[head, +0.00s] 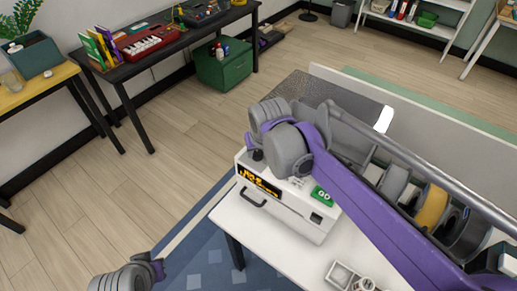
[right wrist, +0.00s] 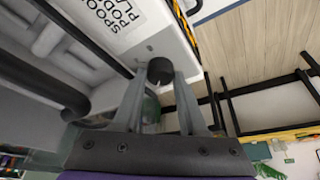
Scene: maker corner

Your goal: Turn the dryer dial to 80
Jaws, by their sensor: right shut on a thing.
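The dryer (head: 285,214) is a white box on a white table, with an orange-lettered dark label and a green GO label on its front side. In the right wrist view its pale casing (right wrist: 160,35) carries black lettering. The dial (right wrist: 160,68) is a short black knob between the two fingertips of my right gripper (right wrist: 159,88), which is shut on it. In the head view my right arm covers the top of the dryer and mostly hides the dial. No scale or pointer reading is visible. Grey and purple parts of my left arm show at the lower left; its fingers are not visible.
The white table (head: 275,258) bears a small divided tray (head: 342,275) near its front and spools (head: 432,207) at the right, partly behind my arm. A dark bench (head: 160,52) and a green bin (head: 223,68) stand farther back. The wooden floor on the left is clear.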

